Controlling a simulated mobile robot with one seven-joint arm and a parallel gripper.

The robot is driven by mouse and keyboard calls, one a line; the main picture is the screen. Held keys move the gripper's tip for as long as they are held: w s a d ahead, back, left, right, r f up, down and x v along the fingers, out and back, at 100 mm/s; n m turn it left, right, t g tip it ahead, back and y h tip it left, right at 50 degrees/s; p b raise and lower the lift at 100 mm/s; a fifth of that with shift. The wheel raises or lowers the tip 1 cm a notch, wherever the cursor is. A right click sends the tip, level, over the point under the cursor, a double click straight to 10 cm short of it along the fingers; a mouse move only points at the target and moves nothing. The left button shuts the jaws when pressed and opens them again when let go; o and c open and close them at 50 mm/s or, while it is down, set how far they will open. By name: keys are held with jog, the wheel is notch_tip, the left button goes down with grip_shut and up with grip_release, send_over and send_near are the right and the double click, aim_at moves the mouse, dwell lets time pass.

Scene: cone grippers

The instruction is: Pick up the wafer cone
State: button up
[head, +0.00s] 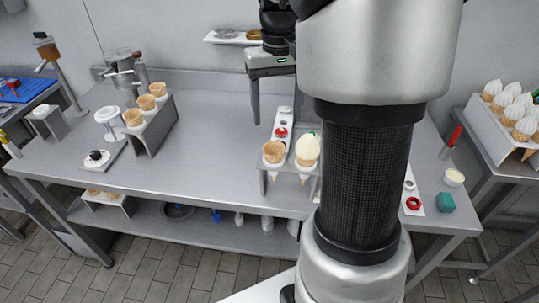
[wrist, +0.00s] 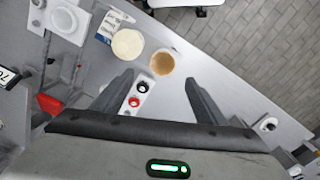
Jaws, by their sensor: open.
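An empty wafer cone (head: 273,152) stands upright in a small metal holder at the front middle of the counter. Beside it on the right is a cone with a pale scoop (head: 307,148). In the wrist view the empty cone's round mouth (wrist: 162,63) lies just beyond the fingertips, with the pale scoop (wrist: 128,43) to its left. My gripper (wrist: 158,78) is open and empty, fingers spread to either side of the cone's direction. In the head view my gripper (head: 275,112) hangs above and behind the holder, partly hidden by my arm.
A holder with several empty cones (head: 155,126) stands at the left. A white strip with knobs (wrist: 141,92) lies beneath the fingers. A rack of topped cones (head: 490,118) is at the far right. The counter between the left and middle holders is clear.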

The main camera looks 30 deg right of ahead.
aim_at(274, 148)
jog(key=f, duration=0.9)
jog(key=shift+a+f+b, duration=0.3)
jog(key=shift+b, duration=0.1)
jog(key=c, duration=0.8)
